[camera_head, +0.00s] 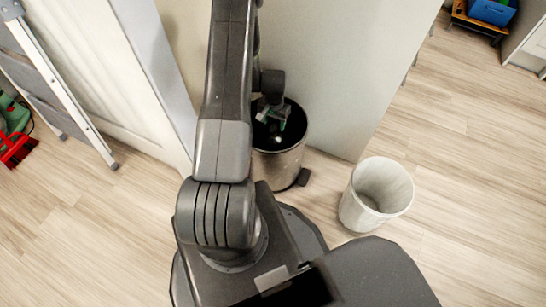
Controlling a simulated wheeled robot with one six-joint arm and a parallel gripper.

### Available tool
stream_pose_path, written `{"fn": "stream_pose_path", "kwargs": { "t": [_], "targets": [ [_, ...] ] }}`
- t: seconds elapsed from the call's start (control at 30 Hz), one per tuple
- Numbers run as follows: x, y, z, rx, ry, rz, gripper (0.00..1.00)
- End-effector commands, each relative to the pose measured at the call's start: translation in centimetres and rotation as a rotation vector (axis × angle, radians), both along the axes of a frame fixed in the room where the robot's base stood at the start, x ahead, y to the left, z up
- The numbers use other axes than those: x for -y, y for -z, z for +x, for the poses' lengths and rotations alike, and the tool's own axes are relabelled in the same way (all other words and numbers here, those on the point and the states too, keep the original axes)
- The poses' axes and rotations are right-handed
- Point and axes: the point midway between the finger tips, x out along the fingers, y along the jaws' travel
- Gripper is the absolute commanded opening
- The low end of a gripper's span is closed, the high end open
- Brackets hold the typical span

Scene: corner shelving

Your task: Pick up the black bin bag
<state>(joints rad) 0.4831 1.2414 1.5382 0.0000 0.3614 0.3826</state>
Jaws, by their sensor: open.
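A round metal bin (279,168) stands on the floor beside the pale wall, partly behind my arm. Its inside is black, and a dark lining that looks like the black bin bag (297,122) shows around the opening. I cannot clearly tell the bag from the bin's inner wall. My gripper (277,131) points down over or into the bin's opening, its greenish parts against the black. It is open, with nothing seen held in it. My arm and gripper hide the left side of the opening, and whether the jaws touch the bag cannot be told.
A white wastebasket (377,194), seemingly empty, stands right of the metal bin, close to my base. A pale wall panel (350,70) rises behind the bin. A stepladder (62,80) leans at the far left.

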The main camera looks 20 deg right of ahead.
Motion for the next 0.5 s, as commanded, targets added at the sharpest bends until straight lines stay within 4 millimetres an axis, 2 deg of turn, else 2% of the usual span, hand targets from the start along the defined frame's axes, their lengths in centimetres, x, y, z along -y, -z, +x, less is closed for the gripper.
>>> {"fn": "stream_pose_path", "kwargs": {
  "t": [0.3,0.5],
  "targets": [
    [-0.5,4.3,-0.3,-0.002,0.000,0.001,0.55],
    [-0.4,5.1,-0.3,0.000,0.000,0.000,0.55]
  ]
}}
